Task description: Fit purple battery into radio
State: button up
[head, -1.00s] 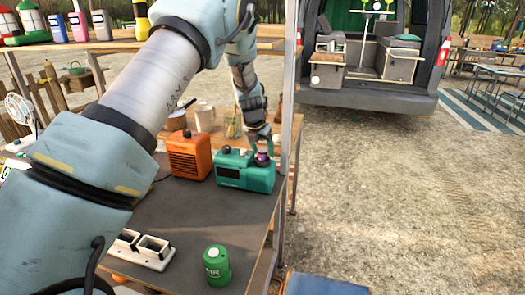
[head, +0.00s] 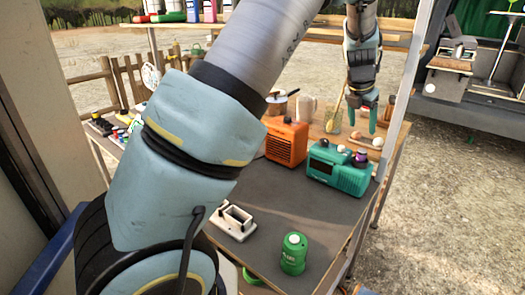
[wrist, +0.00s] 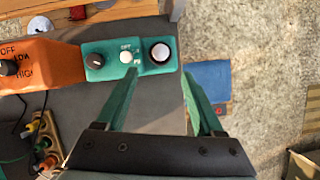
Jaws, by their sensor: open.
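The teal radio (head: 328,172) stands on the dark counter, and it also shows in the wrist view (wrist: 110,73). The purple battery (head: 361,157) stands upright in the right end of the radio's top, with its upper part showing. In the wrist view the battery's pale round top (wrist: 160,52) sits inside a dark ring; its lower part is hidden, so I cannot tell how deep it sits. My gripper (head: 363,121) is open and empty above the radio, apart from the battery. In the wrist view its two green fingers (wrist: 159,76) are spread below the radio in the picture.
An orange heater-like box (head: 287,142) stands left of the radio. A green canister (head: 293,254) and a white socketed block (head: 234,222) are on the counter's front part. A frame post (head: 400,95) rises close right of my gripper. Bare counter lies before the radio.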

jog(key=s+a+m+y, duration=0.25)
jog(key=a+m, duration=0.85)
jog(key=a, duration=1.3)
jog(key=s+a+f+m+g, duration=0.1)
jog(key=s+a+f+m, duration=0.1)
jog(key=s+a+m, duration=1.2)
jog(key=a+m+y, duration=0.1)
jog(key=a, duration=0.1)
jog(key=shift+s+a+f, duration=0.15)
jog(key=shift+a+f, duration=0.15)
jog(key=shift+a, duration=0.1)
